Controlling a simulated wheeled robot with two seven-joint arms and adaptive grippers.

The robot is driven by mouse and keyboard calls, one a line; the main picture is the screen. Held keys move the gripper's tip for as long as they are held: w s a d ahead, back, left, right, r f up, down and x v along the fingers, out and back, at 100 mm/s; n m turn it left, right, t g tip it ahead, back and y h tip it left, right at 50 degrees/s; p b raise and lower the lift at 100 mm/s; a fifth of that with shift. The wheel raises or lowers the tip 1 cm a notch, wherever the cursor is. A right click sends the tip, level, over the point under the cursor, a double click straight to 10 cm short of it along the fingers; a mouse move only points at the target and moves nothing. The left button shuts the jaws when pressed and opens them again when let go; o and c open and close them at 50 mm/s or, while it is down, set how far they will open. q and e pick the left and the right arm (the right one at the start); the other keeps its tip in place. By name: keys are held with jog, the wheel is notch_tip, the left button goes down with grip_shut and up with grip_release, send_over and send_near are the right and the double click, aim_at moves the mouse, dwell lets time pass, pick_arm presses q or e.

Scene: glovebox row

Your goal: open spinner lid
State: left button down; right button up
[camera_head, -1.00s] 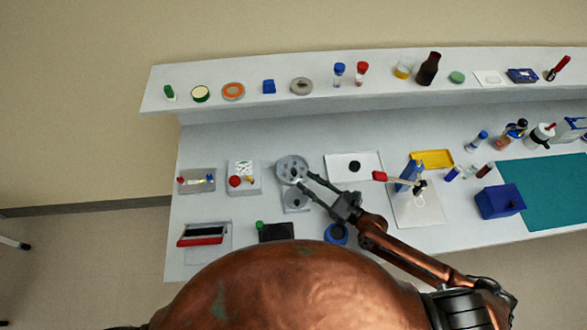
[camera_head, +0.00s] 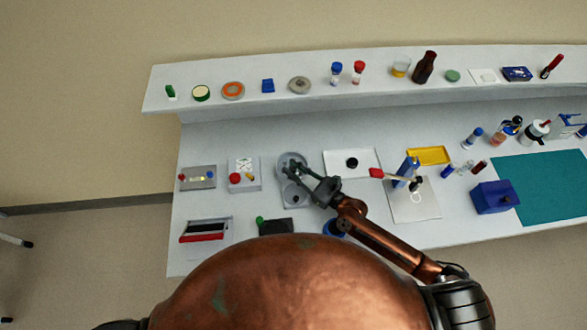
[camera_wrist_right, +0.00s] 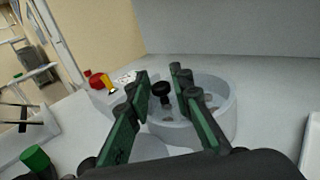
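The spinner (camera_head: 293,197) is a pale grey device with a round top, left of the middle of the table in the head view. In the right wrist view its round grey top (camera_wrist_right: 221,122) has a raised rim and a small black knob (camera_wrist_right: 161,91). My right gripper (camera_wrist_right: 160,76) is over the round top, its two green-and-black fingers apart on either side of the knob. I cannot tell whether they touch it. In the head view the right gripper (camera_head: 294,167) hides part of the round top. My left gripper is not in view.
A box with a red button (camera_head: 244,175) stands just left of the spinner, and a white tray with a black disc (camera_head: 352,163) stands to the right. A black box (camera_head: 276,227) lies in front. A shelf (camera_head: 370,82) with several small items runs along the back.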

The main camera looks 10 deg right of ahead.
grip_shut()
dwell(0.3)
